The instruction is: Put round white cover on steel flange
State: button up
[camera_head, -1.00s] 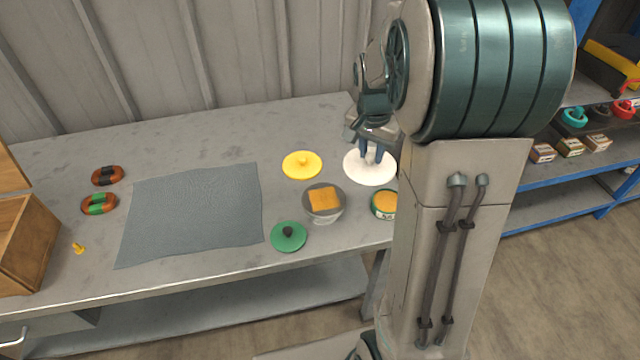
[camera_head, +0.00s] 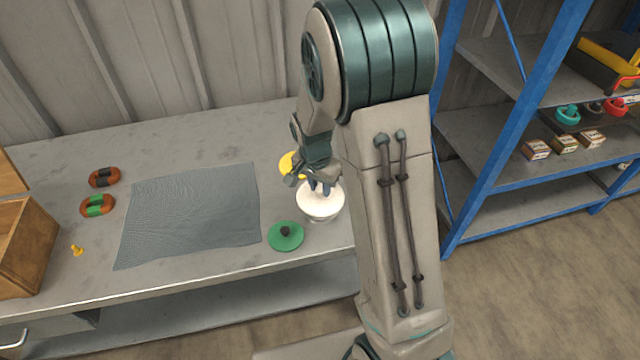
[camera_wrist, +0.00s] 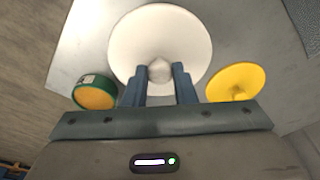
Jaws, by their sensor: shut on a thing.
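The round white cover (camera_head: 318,206) is in my gripper (camera_head: 322,187), whose two blue fingers are shut on its central knob. The wrist view shows the cover (camera_wrist: 160,32) and the gripper (camera_wrist: 158,80) on the knob from above. The cover is over the grey steel flange (camera_head: 322,219), and only a bit of the flange shows below its rim. I cannot tell whether the cover rests on it or hovers just above. The orange block seen earlier on the flange is hidden.
A yellow lid (camera_head: 288,163) lies behind, partly hidden by my arm; a green lid (camera_head: 286,236) lies front left. A grey mat (camera_head: 190,215) covers mid-table. A blue shelf rack (camera_head: 530,110) stands right.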

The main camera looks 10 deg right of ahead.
aim_at(316, 201)
jog(key=o, duration=0.6)
jog(key=shift+f, duration=0.15)
jog(key=o, duration=0.4)
notch_tip(316, 201, up, 11)
jog(key=s+a, duration=0.1)
jog(key=s+r+n, duration=0.2)
jog(key=s+n, duration=0.2)
jog(key=s, duration=0.5)
jog(key=s+d+r+n+t+y, duration=0.1)
jog(key=s+r+n, duration=0.2)
jog(key=s, duration=0.7)
jog(key=shift+s+r+n+t, duration=0.2)
jog(key=shift+r+n+t, duration=0.1)
jog(key=shift+n, duration=0.6)
